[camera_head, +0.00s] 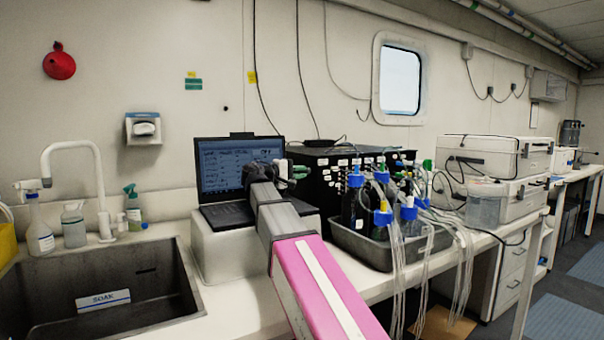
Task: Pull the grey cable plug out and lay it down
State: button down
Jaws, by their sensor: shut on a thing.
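My gripper (292,172) is at the end of my outstretched arm, at the left side of the black box (335,170) with rows of white labels and ports. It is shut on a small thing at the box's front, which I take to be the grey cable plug. My wrist and fingers hide most of the plug. I cannot tell whether it is still seated in a port or clear of it.
A laptop (222,165) stands on a white block (222,245) left of my gripper. A grey tray (368,247) holds blue-capped bottles with many hanging tubes, close on the right. A sink (100,285) lies at the left. Little of the bench is free.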

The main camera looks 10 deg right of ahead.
jog(key=shift+v, duration=3)
